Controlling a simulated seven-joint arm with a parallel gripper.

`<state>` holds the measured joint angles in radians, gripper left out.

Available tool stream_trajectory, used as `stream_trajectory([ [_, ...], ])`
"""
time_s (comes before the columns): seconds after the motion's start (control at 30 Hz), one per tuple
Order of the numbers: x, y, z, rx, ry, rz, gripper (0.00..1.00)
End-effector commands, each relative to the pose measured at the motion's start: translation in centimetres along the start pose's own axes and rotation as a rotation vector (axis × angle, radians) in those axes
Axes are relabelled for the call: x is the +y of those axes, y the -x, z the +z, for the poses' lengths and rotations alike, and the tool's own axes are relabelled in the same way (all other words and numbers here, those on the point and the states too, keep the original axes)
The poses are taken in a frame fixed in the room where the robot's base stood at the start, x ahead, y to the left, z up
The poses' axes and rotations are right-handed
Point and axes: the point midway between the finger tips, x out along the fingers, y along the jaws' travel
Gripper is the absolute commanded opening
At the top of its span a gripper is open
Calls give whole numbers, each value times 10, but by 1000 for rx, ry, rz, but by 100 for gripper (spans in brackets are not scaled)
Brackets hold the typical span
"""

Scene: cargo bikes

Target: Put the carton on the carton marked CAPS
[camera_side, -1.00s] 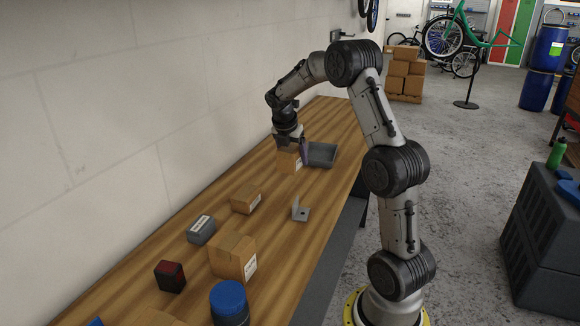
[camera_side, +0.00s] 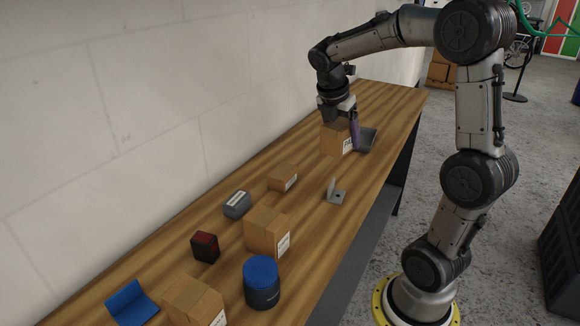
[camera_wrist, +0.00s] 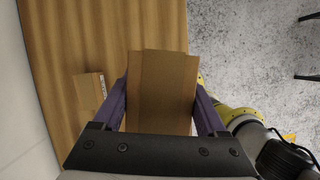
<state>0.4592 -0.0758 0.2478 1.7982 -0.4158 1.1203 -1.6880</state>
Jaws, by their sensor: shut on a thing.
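My gripper (camera_side: 341,128) is shut on a brown carton (camera_side: 335,139), with its purple fingers on either side. The held carton has a white label on one face, too small to read. It fills the middle of the wrist view (camera_wrist: 160,92), where the fingers press its left and right sides. I cannot tell whether it is clear of the table. Three other cartons stand nearer the camera: a small one (camera_side: 283,178), a larger one (camera_side: 267,231) and one at the bottom edge (camera_side: 194,300). Their labels are unreadable, so I cannot tell which is marked CAPS.
A grey tray (camera_side: 369,139) lies just right of the held carton. A grey bracket (camera_side: 336,192), grey box (camera_side: 237,205), dark red-topped box (camera_side: 205,247), blue-lidded canister (camera_side: 261,283) and blue holder (camera_side: 131,303) stand on the wooden table (camera_side: 310,230). A wall borders the left.

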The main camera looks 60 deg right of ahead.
Motion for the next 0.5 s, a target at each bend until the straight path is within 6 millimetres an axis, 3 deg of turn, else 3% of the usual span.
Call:
stream_trajectory([
  [0.23, 13, 42, -47, -13, 96, 60, 0],
  [0.37, 18, 50, -60, -15, 137, 86, 0],
  [0.5, 32, 45, -63, -15, 151, 89, 0],
])
